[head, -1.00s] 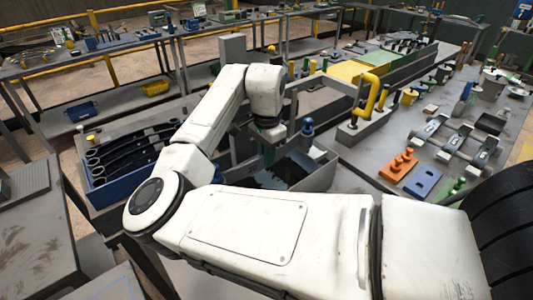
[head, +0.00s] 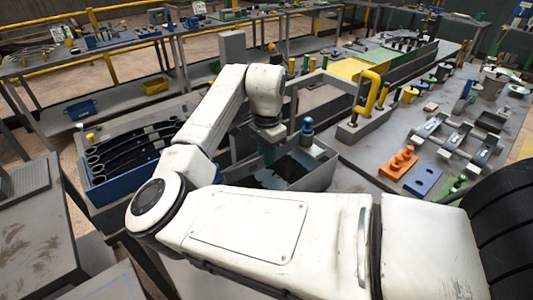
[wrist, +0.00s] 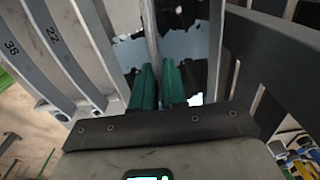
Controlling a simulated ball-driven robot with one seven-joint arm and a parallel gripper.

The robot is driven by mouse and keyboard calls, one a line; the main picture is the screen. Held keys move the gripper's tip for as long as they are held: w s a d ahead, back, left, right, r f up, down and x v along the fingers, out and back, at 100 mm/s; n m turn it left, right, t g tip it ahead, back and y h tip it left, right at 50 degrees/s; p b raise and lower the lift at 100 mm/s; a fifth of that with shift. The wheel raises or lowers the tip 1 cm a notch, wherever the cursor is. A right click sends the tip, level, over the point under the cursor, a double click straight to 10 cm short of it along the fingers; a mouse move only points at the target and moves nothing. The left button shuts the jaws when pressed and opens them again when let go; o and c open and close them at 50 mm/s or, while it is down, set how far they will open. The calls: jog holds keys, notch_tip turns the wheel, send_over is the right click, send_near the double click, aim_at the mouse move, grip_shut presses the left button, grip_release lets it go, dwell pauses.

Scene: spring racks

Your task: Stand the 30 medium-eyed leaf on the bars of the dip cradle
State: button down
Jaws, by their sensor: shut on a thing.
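My gripper (wrist: 158,88), with green fingertips, is shut on a thin grey strip (wrist: 151,35), seen nearly edge-on and running away from the fingers. I take it for the leaf; its number and eyes cannot be seen. In the head view my gripper (head: 268,155) is low at the grey dip tank (head: 318,172), partly behind my arm. In the wrist view dark liquid with pale patches (wrist: 184,42) lies below the strip. I cannot make out the cradle bars clearly, nor whether the leaf touches them.
A blue crate (head: 112,193) of dark curved leaves stands left of the tank. Strips marked 38 and 22 (wrist: 62,50) show at left in the wrist view. A yellow handle (head: 371,92), a blue-topped post (head: 308,128) and an orange block (head: 398,165) are to the right.

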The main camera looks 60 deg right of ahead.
jog(key=c, duration=1.1)
grip_release()
jog(key=shift+f, duration=0.1)
jog(key=shift+o, duration=0.8)
jog(key=shift+f, duration=0.1)
jog(key=o, duration=0.3)
jog(key=shift+r, duration=0.2)
jog(key=shift+r+p, duration=2.2)
jog(key=shift+r, duration=1.2)
